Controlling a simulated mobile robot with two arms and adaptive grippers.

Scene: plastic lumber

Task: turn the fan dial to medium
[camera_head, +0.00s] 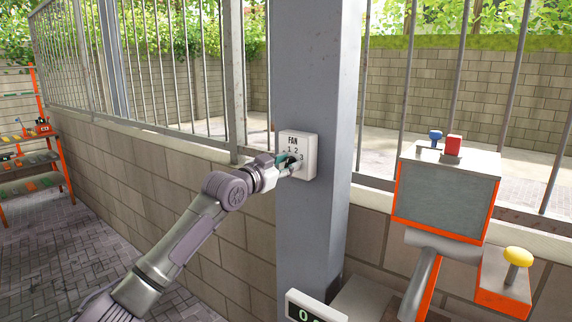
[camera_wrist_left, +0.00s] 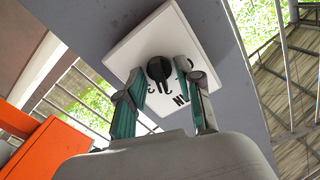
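The fan control is a white square plate (camera_head: 310,146) marked FAN with numbers, fixed to a grey metal post. Its round black dial (camera_wrist_left: 158,69) shows in the left wrist view, where the lettering appears upside down. My left gripper (camera_head: 292,162) is at the plate in the head view and covers the dial's lower part. In the left wrist view its two green-grey fingers (camera_wrist_left: 160,70) stand apart on either side of the dial, with gaps visible. I cannot tell whether they touch it, or which number the dial points to. My right gripper is out of view.
The grey post (camera_head: 320,240) stands in front of a low block wall with a railing. At right is an orange-framed machine (camera_head: 446,190) with blue and red knobs on top and a yellow knob (camera_head: 518,256). A display box (camera_head: 316,308) sits low near the post. An orange shelf (camera_head: 30,160) is far left.

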